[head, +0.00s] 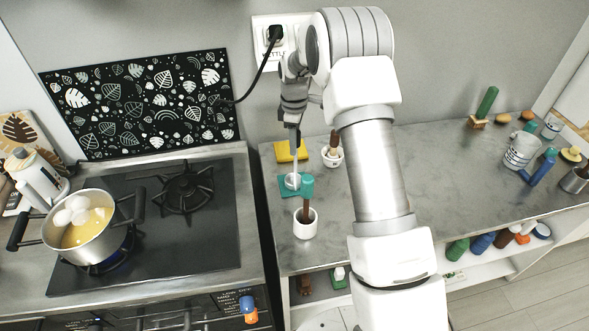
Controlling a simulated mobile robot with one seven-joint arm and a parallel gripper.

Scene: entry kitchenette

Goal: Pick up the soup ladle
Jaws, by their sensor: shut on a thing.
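My gripper (293,119) is at the upper middle of the head view, pointing down, above the left end of the grey counter. It is shut on the handle of the soup ladle (293,181). The ladle is pale and metallic; it hangs upright below the fingers with its round bowl at the bottom. The bowl shows over a teal mat (307,187) on the counter. I cannot tell whether it touches the mat. The fingertips are small and dark in this view.
A yellow block (291,151) lies behind the ladle. A white cup (305,229) with a brown-handled tool stands in front, and a small white pot (332,158) to the right. A pot of food (78,243) sits on the stove at left. The counter's middle is clear.

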